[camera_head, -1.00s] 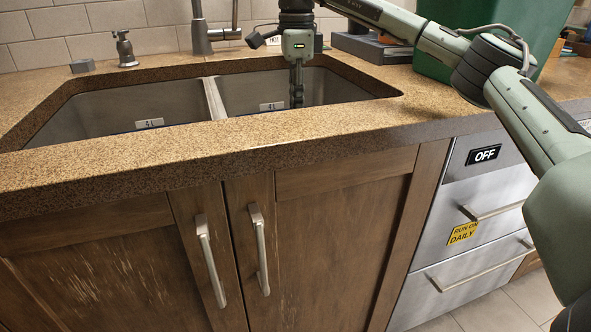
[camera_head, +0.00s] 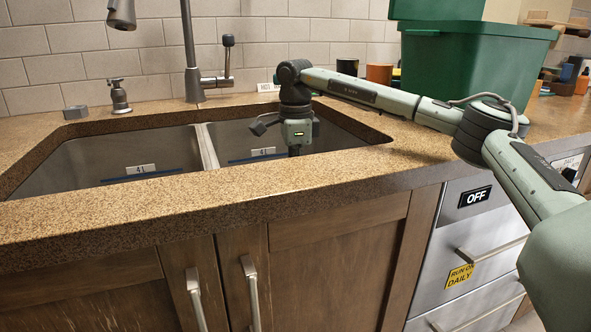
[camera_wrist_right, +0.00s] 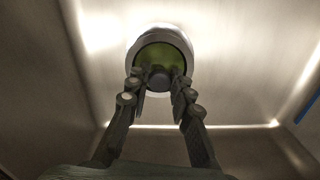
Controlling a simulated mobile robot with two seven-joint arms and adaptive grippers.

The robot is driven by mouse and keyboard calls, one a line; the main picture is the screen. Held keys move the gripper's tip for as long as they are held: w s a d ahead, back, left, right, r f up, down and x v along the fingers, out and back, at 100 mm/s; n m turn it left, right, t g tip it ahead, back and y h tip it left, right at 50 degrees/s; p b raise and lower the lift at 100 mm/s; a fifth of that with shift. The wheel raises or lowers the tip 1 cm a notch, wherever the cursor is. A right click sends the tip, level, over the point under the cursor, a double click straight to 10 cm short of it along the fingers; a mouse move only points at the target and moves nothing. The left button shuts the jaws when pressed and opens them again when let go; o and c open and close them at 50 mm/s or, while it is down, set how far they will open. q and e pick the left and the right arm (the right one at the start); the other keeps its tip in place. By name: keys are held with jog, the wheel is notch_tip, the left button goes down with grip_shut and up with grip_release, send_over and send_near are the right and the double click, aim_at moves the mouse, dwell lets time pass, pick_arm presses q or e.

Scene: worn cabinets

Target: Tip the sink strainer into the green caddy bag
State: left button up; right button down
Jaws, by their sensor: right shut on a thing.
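The sink strainer (camera_wrist_right: 160,52) shows in the right wrist view as a round piece with a pale metal rim, green inside and a dark central knob (camera_wrist_right: 158,78). It is at the bottom of the right sink basin; I cannot tell whether it is seated or lifted. My right gripper (camera_wrist_right: 159,80) is shut on the knob. In the head view its wrist reaches down into the right basin, and the front rim hides its fingertips and the strainer. A large green caddy (camera_head: 470,75) stands on the counter at right; no bag can be made out. My left gripper is not in view.
The left basin (camera_head: 110,165) looks empty. A grey faucet (camera_head: 189,60) and a soap dispenser (camera_head: 119,97) stand behind the sink. Orange and dark canisters (camera_head: 379,74) stand beside the caddy. My right arm crosses the counter in front of it.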

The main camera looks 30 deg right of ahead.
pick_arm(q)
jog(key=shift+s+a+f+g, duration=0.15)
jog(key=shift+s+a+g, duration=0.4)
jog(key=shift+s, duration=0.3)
pick_arm(e)
jog(key=shift+f, duration=1.4)
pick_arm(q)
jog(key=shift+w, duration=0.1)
pick_arm(e)
jog(key=shift+f, duration=0.2)
jog(key=c, duration=1.3)
grip_release()
jog(key=shift+c, duration=0.2)
jog(key=shift+r+b, duration=0.3)
jog(key=shift+r, duration=0.15)
jog(key=r, duration=0.6)
jog(key=shift+s+a, duration=0.25)
jog(key=shift+r, duration=0.45)
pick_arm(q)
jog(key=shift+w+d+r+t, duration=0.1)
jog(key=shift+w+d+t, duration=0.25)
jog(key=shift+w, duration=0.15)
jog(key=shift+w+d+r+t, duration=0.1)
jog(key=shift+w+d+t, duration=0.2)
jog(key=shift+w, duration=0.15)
pick_arm(e)
jog(key=shift+a, duration=0.1)
